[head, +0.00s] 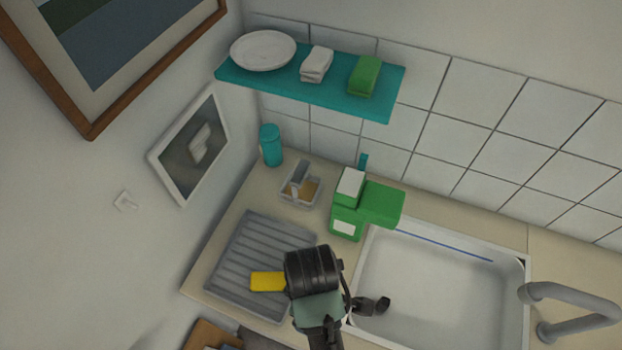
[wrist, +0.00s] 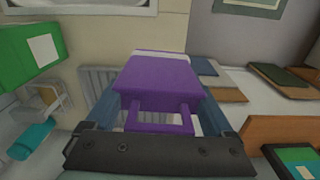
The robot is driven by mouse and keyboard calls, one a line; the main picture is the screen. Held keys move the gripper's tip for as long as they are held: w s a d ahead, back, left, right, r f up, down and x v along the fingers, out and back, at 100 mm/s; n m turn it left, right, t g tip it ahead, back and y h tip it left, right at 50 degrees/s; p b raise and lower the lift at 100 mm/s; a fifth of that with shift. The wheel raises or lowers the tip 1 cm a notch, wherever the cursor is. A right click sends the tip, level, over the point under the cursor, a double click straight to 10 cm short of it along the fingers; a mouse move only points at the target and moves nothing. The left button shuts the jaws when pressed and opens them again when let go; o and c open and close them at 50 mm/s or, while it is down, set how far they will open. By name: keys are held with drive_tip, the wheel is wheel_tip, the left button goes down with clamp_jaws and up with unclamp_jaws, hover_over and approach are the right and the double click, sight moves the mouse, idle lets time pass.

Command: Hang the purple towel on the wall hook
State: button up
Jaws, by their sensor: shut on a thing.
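The purple towel (wrist: 158,75) is a folded block with a pale stripe and a purple loop toward me. My gripper (wrist: 160,115) is shut on it, with a blue-grey finger at each side. In the head view my gripper (head: 313,270) is over the right part of the grey drying rack (head: 255,225); the towel is hidden there.
A green box (head: 347,222) and the white sink (head: 440,290) are right of the rack. A yellow block (head: 268,282) shows beside my gripper. A teal shelf (head: 310,88) and a white-framed picture (head: 190,146) are on the walls. The wall around the hook is bare.

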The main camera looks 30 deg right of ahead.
wheel_tip(320, 180, down, 9)
drive_tip(key=shift+p, duration=0.8)
drive_tip(key=shift+f, duration=0.1)
drive_tip(key=shift+f, duration=0.15)
drive_tip(key=o, duration=1.2)
drive_tip(key=shift+c, duration=0.2)
drive_tip(key=shift+b, duration=0.4)
drive_tip(key=r, duration=0.4)
drive_tip(key=r+b, duration=0.1)
drive_tip(key=r, duration=0.8)
drive_tip(key=shift+w+a, duration=0.15)
drive_tip(key=shift+a, duration=0.1)
